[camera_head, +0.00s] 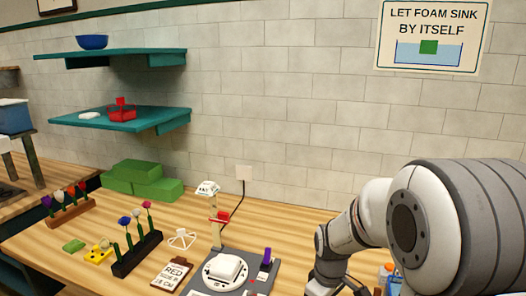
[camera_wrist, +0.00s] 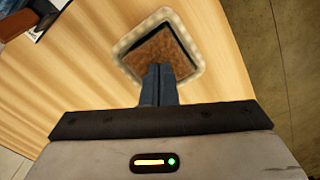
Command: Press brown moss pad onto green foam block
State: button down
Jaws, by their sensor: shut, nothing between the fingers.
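In the wrist view a brown, rough-textured pad (camera_wrist: 172,42), which looks like the moss pad, lies in a shallow pale square dish (camera_wrist: 124,47) on the wooden table. My gripper (camera_wrist: 160,68) is shut and empty. Its blue fingertips overlap the near part of the pad in the picture; I cannot tell whether they touch it. A dark strip shows along the pad's upper left side. In the head view several green foam blocks (camera_head: 133,185) are stacked against the wall at the left back. The brown pad and my fingertips do not show in the head view.
Racks of flowers (camera_head: 138,255) stand on the table at left, near a yellow piece (camera_head: 98,252) and a small green piece (camera_head: 74,245). A grey scale-like device (camera_head: 238,262) stands at front centre. Teal shelves (camera_head: 130,120) hang above. Table edge shows at right in the wrist view.

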jog(key=shift+r+p, duration=2.6)
jog(key=shift+r, duration=0.9)
jog(key=s+r+m+t+b, duration=0.1)
jog(key=s+r+m+t, duration=0.2)
jog(key=s+r+m, duration=0.5)
jog(key=s+r, duration=0.1)
jog(key=s, duration=0.5)
jog(key=shift+s+d+r+b, duration=0.15)
jog(key=shift+s+b, duration=0.1)
jog(key=shift+b, duration=0.05)
